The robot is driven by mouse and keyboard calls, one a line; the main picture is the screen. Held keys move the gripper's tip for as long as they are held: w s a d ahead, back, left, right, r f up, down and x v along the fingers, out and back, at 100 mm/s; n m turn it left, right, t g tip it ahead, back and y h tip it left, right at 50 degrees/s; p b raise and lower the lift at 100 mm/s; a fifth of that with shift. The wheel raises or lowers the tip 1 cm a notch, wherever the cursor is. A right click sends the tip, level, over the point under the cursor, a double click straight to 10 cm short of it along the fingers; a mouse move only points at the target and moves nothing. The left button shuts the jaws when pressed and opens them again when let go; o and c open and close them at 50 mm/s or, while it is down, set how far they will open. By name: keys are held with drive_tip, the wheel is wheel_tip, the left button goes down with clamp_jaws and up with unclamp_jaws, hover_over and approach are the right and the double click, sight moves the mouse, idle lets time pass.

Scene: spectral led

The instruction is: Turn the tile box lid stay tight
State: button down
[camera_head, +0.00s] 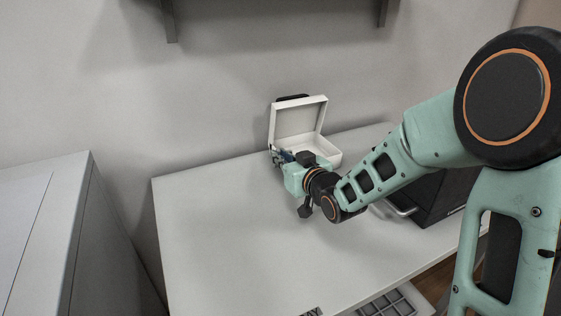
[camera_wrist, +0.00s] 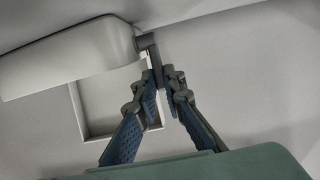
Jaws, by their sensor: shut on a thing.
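The white tile box (camera_head: 321,147) stands on the table against the wall, its lid (camera_head: 299,118) raised. My gripper (camera_head: 277,153) reaches the box's left side, and the arm hides the front left part of the box. In the wrist view the white box (camera_wrist: 75,48) fills the upper left. A small dark grey lever, which looks like the lid stay (camera_wrist: 146,42), sticks out from the box's end. The blue-padded fingers of my gripper (camera_wrist: 162,78) close on the lever's lower part. How tight the stay is cannot be seen.
The white table (camera_head: 215,220) is clear to the left and in front of the box. A grey cabinet (camera_head: 45,230) is at the left. A dark shelf (camera_head: 275,8) hangs above.

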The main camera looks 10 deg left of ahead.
idle(0.4)
drive_tip(key=c, duration=2)
unclamp_jaws()
drive_tip(key=v, duration=1.2)
drive_tip(key=shift+f, duration=0.15)
